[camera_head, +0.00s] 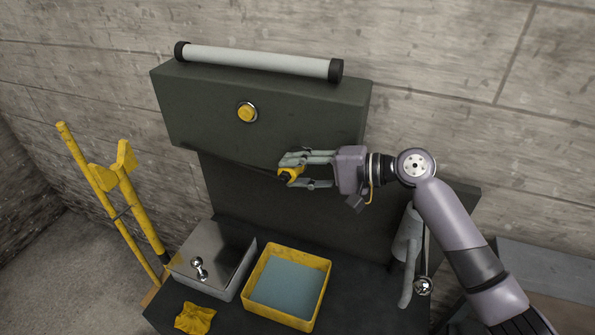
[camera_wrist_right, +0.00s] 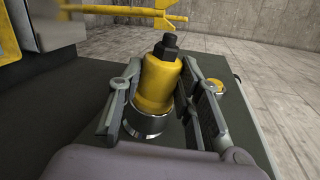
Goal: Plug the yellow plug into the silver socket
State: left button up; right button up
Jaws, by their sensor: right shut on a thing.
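The yellow plug (camera_head: 290,175) is between the fingertips of my right gripper (camera_head: 304,171), in front of the dark panel. In the right wrist view, the plug (camera_wrist_right: 160,82) has a yellow body, a black tip and a silver ring at its near end, with my right gripper's fingers (camera_wrist_right: 160,105) on both sides. On the dark box, up and left of the gripper in the head view, is a round silver-rimmed socket (camera_head: 247,112) with a yellow centre. What seems to be the same socket shows in the wrist view (camera_wrist_right: 217,86), apart from the plug. My left gripper is not in view.
A white tube lamp (camera_head: 258,61) tops the box. Below are a grey metal box (camera_head: 213,260) with a knob, a yellow tray (camera_head: 282,318) with a blue-grey bottom and a yellow cloth (camera_head: 195,318). A yellow stand (camera_head: 108,203) is at left. Space around the held plug looks clear.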

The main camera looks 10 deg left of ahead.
jog(key=shift+w, duration=0.1)
jog(key=o, duration=1.3)
jog(key=shift+d, duration=0.1)
jog(key=v, duration=1.1)
jog(key=shift+d+r, duration=0.1)
jog(key=shift+d, duration=0.3)
